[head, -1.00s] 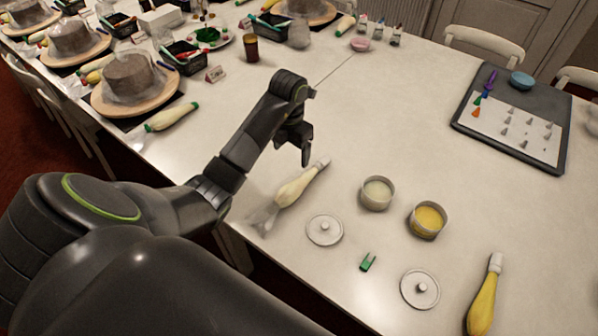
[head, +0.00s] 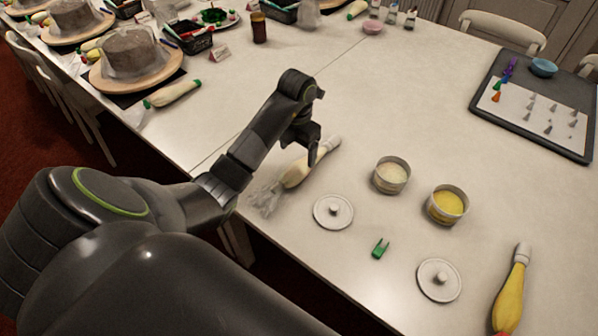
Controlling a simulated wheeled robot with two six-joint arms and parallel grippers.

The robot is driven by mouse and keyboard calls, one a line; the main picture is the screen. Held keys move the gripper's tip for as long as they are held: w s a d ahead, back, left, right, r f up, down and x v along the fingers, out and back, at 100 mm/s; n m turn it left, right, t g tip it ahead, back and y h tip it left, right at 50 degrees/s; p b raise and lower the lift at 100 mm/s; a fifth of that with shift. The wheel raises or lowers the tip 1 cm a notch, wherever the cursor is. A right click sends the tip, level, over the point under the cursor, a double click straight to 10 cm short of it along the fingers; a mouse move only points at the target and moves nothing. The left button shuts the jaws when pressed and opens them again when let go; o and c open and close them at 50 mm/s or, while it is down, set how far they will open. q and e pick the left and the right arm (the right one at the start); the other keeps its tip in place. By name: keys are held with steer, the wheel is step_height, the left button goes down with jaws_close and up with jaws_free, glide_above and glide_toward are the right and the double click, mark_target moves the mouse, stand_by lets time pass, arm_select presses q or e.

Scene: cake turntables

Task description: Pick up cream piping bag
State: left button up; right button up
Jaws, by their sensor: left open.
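A cream piping bag (head: 296,174) lies on the white table in the head view, with its white tip toward the upper right and its clear crumpled end toward the lower left. My left gripper (head: 314,154) is open, with its fingers pointing down over the bag near its tip end. The near finger overlaps the bag in the picture, and I cannot tell whether it touches. Part of the bag is hidden behind the gripper. My right gripper is not in view. A yellow piping bag (head: 511,292) lies at the lower right.
Bowls of cream (head: 391,175) and yellow filling (head: 447,204), two lids (head: 333,211) (head: 439,280) and a green clip (head: 380,248) lie right of the bag. A nozzle tray (head: 540,104) is at the right. Cakes on turntables (head: 138,76) stand at upper left. The table's middle is clear.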

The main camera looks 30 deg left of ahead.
mark_target(299, 165)
arm_select(q)
steer(key=shift+f+b, duration=1.4)
steer(key=shift+f, duration=0.4)
steer(key=f+b, duration=0.2)
steer(key=f, duration=0.1)
steer(key=shift+w+d+f, duration=0.15)
steer(key=shift+d+f, duration=0.05)
steer(key=shift+f, duration=0.3)
steer(key=c, duration=0.7)
